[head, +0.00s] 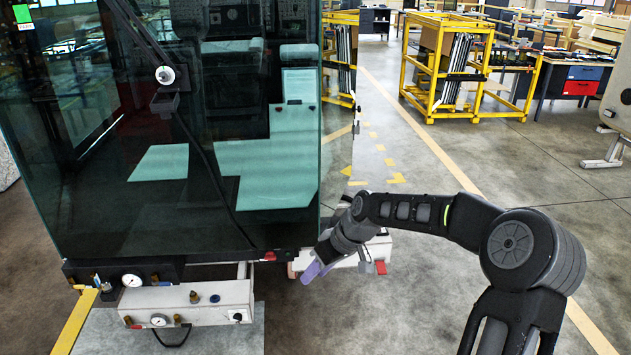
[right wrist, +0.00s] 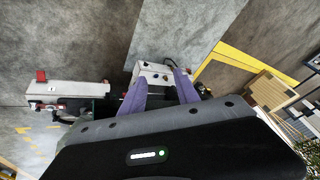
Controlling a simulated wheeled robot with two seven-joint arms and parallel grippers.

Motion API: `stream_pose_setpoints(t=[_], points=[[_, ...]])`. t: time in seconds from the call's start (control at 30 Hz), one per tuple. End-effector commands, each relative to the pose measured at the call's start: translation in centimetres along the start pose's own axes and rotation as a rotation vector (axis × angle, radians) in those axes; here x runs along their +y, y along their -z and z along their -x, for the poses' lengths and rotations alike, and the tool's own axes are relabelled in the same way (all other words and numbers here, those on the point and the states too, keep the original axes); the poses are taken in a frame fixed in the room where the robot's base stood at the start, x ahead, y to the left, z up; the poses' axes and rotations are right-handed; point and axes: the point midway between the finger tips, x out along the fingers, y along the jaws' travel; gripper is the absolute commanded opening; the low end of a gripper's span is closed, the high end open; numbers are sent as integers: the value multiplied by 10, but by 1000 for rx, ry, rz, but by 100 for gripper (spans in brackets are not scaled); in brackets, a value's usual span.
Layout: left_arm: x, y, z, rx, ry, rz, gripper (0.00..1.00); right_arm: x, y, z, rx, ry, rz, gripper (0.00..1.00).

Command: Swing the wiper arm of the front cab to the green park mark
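The front cab (head: 90,215) fills the left of the head view, with a large dark glass windscreen. The wiper arm (head: 140,37) is a dark bar slanting from the top edge down to a pale round knob (head: 165,75) and a black block. A thin dark curved strip runs on from there to the lower right of the glass. The green park mark (head: 22,13) is at the top left, above a small label. My right gripper (head: 313,270) is low beside the cab's lower right corner, apart from the wiper arm. Its purple fingers (right wrist: 160,80) stand apart, with nothing held between them. My left gripper is out of view.
A white bumper unit (head: 190,302) with gauges and fittings stands below the windscreen. A pale block with a red tab (head: 380,267) is close behind my right gripper. Yellow frames (head: 440,70) and workbenches stand far back.

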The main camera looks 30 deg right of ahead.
Motion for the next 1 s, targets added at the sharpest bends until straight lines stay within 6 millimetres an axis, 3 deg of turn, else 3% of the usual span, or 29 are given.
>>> stream_pose_setpoints(t=[0.03,0.1,0.17,0.2,0.27,0.3,0.43,0.5,0.57,0.67,0.87,1.0], points=[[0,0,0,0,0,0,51,-36,-15,-47,-18,65,-31,38],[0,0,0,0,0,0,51,-84,-43,-105,-44,128,-99,38],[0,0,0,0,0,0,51,-127,-77,-149,-80,167,-163,38],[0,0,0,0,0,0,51,-155,-106,-174,-111,184,-203,38],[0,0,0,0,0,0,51,-194,-153,-202,-164,193,-262,38],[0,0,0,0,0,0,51,-215,-186,-214,-199,187,-298,38],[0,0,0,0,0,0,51,-252,-283,-228,-293,124,-376,38],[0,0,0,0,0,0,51,-257,-317,-226,-321,86,-398,38],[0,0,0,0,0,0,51,-258,-334,-223,-333,62,-408,38],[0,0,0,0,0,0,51,-257,-344,-221,-337,44,-418,38],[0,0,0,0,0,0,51,-257,-344,-222,-335,44,-418,38],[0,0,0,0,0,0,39,-257,-343,-222,-335,45,-417,38]])
